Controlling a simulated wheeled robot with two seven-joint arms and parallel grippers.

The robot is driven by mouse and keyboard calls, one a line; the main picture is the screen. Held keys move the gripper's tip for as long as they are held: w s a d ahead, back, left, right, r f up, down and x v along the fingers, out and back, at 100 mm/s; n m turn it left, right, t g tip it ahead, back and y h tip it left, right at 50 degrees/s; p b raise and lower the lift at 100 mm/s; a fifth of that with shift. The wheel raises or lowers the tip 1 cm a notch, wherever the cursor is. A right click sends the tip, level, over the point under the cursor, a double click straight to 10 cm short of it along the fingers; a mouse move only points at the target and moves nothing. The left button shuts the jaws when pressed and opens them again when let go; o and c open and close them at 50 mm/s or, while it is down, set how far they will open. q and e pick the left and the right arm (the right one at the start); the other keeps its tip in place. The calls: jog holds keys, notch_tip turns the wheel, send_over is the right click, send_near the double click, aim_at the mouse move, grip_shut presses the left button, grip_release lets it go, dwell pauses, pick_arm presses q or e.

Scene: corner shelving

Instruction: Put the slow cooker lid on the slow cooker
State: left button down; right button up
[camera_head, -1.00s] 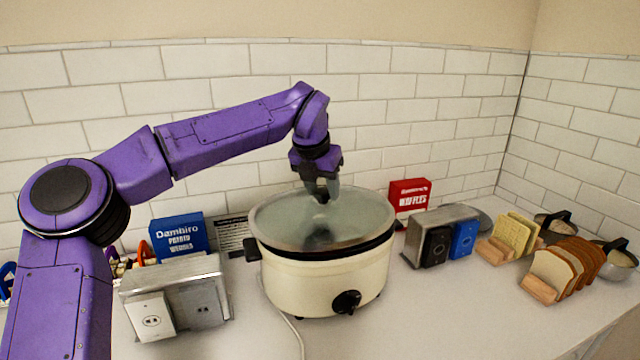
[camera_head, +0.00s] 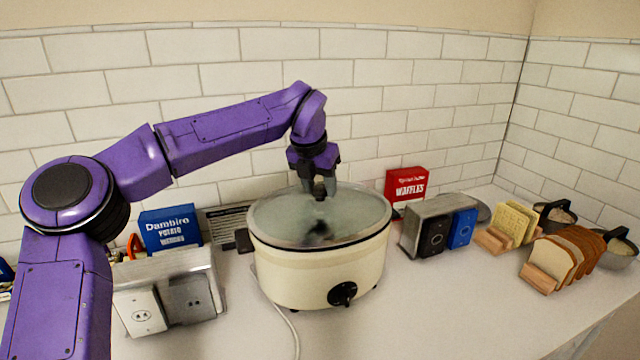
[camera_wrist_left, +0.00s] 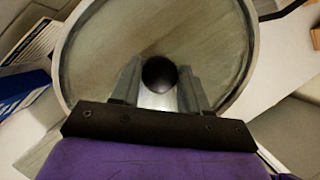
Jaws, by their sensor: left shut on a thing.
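The slow cooker (camera_head: 315,280) is a cream oval pot with a black knob on its front, standing on the counter. Its glass lid (camera_head: 350,215) lies over the top of the pot, roughly level, and looks to be resting on or just above the rim. My left gripper (camera_head: 320,192) points down at the lid's middle and is shut on the lid's black knob. In the left wrist view the round black knob (camera_wrist_left: 159,74) sits between the two fingers, with the lid (camera_wrist_left: 100,60) spread below. My right gripper is in neither view.
A tiled wall is behind.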

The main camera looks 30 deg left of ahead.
pick_arm(q)
jog(key=shift+c, duration=2.4)
grip_release()
jog(key=b+v, duration=0.1)
jog(key=v, duration=0.9)
jog(key=shift+r, duration=0.3)
